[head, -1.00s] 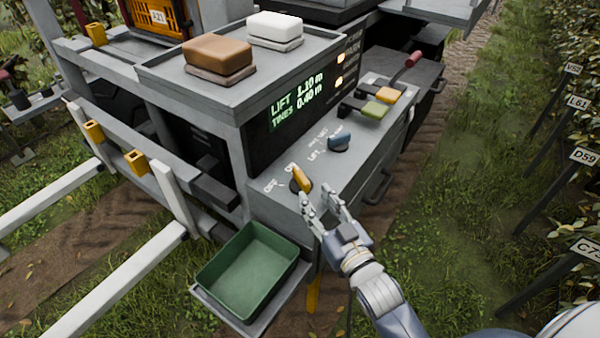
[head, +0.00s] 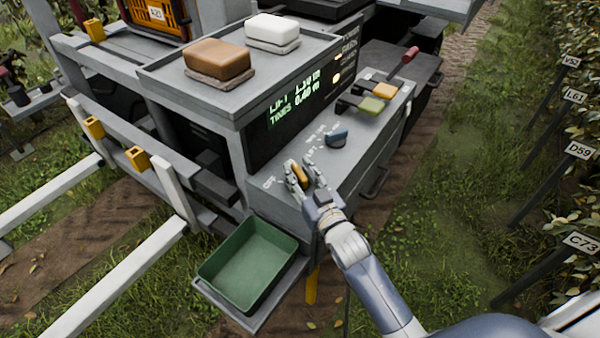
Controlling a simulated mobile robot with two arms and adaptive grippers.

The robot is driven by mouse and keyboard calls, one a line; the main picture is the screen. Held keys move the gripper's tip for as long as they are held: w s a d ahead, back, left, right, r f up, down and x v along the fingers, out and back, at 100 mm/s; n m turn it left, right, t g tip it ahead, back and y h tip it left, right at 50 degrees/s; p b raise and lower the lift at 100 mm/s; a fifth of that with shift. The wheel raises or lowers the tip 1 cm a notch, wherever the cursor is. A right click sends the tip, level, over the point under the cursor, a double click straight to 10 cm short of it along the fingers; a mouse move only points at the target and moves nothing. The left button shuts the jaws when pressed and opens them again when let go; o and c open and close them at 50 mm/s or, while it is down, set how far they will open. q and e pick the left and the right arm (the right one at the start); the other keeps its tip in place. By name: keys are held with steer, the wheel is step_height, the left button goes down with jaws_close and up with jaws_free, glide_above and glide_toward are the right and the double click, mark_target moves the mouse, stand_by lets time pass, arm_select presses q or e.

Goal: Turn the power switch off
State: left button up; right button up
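The power switch is a yellow knob (head: 299,174) on the sloped grey control panel (head: 352,150). An "OFF" label shows to its left; the "ON" label seen earlier is now covered by a finger. The knob's tip points up and slightly left, toward where "ON" was. My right gripper (head: 305,175) is at the knob with one finger on each side of it. The fingers look apart, with the knob between them; I cannot tell whether they touch it. My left gripper is not in view.
A lit display (head: 294,105) stands behind. A green bin (head: 250,264) is below left. A brown block (head: 218,58) and white block (head: 272,28) rest on top.

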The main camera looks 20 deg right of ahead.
steer(key=c, duration=0.4)
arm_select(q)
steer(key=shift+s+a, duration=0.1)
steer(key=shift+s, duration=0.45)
arm_select(e)
jaws_close()
